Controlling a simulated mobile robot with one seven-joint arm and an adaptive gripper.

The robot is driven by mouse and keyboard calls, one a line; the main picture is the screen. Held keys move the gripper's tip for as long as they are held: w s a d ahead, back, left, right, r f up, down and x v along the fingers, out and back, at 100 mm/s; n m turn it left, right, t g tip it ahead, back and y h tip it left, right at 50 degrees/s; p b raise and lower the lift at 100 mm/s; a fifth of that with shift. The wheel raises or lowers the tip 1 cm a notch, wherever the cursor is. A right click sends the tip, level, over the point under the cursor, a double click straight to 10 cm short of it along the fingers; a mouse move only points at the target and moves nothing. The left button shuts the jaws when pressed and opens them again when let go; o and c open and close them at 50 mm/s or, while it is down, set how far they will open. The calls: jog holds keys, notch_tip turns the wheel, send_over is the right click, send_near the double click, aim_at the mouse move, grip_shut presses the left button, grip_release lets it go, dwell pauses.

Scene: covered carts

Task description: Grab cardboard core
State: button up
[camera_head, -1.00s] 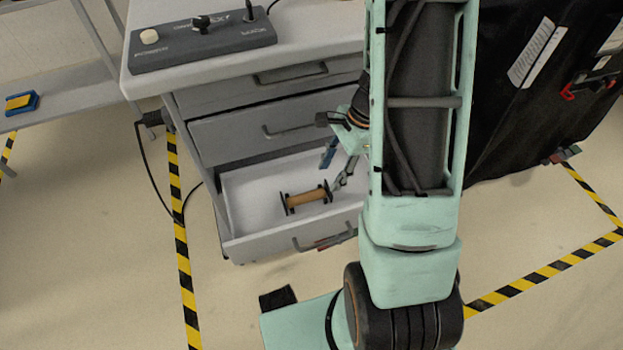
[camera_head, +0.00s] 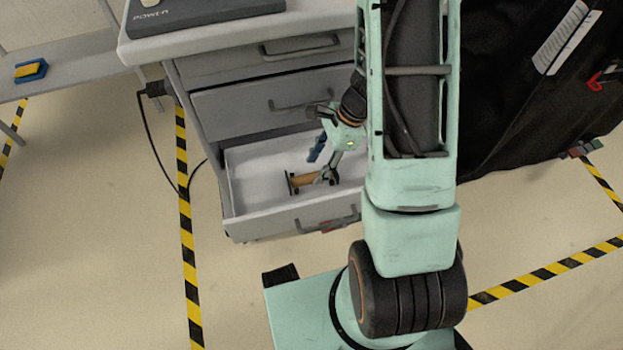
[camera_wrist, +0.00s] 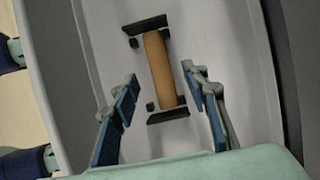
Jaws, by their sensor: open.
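The cardboard core (camera_wrist: 160,69) is a brown tube between two black end pieces. It lies in the open bottom drawer (camera_head: 240,218), and it also shows in the head view (camera_head: 303,180). My gripper (camera_wrist: 163,94) is open, with blue-padded fingers, one on each side of the core's near half in the wrist view. No contact between the fingers and the core shows. In the head view my gripper (camera_head: 322,160) is over the drawer and hides the right part of the core.
A dark covered cart (camera_head: 520,110) stands to the right. A grey table (camera_head: 60,80) with a blue and yellow item (camera_head: 30,71) is at the left.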

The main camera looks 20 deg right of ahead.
aim_at(313, 175)
jog(key=b+x, duration=0.1)
jog(key=x, duration=0.2)
jog(key=shift+f, duration=0.3)
jog(key=c, duration=0.9)
jog(key=shift+o, duration=0.2)
jog(key=shift+r, duration=0.2)
